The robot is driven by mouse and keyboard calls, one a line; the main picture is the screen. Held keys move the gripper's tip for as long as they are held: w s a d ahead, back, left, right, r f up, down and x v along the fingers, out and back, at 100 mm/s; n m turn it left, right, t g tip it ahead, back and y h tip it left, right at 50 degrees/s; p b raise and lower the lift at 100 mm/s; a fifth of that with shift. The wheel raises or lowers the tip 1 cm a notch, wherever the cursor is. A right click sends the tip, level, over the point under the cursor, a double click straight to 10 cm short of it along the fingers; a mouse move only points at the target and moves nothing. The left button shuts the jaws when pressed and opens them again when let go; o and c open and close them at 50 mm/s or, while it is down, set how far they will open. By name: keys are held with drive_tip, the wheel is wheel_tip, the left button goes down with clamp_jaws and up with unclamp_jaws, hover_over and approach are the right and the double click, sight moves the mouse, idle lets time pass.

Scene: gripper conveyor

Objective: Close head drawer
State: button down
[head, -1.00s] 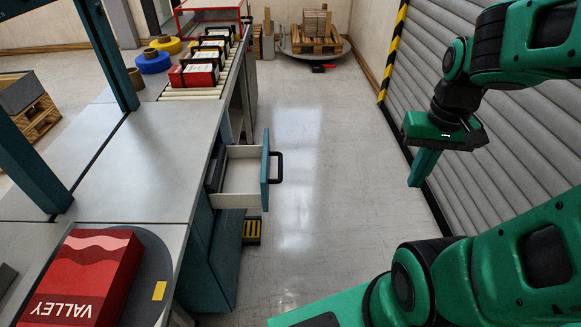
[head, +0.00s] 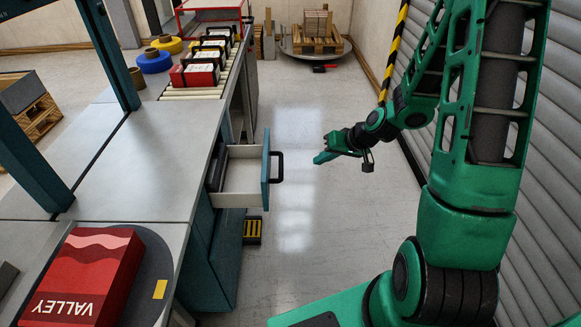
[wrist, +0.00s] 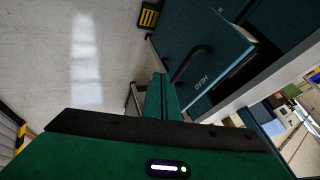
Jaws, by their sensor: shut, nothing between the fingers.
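The head drawer (head: 240,178) is pulled out from the workbench in the head view, with its white inside showing. Its teal front has a dark bar handle (head: 276,167) facing right. In the wrist view the drawer front (wrist: 200,50) bears the word HEAD, and its handle (wrist: 192,63) is just beyond the fingers. My gripper (head: 322,158) is shut and empty. It is in the air to the right of the handle, apart from it in the head view. The shut fingers also show in the wrist view (wrist: 162,92).
The workbench (head: 150,165) runs along the left, with a red VALLEY box (head: 82,275) at its near end. Several strapped boxes stand on a roller conveyor (head: 190,93). Floor (head: 310,230) is clear between the bench and the grey shutter (head: 545,130). A pallet (head: 317,45) is far back.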

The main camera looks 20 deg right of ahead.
drive_tip(key=w+a+f, duration=0.7)
drive_tip(key=shift+a+f, duration=0.15)
drive_tip(key=shift+a, duration=0.15)
idle(0.3)
drive_tip(key=shift+w, duration=0.1)
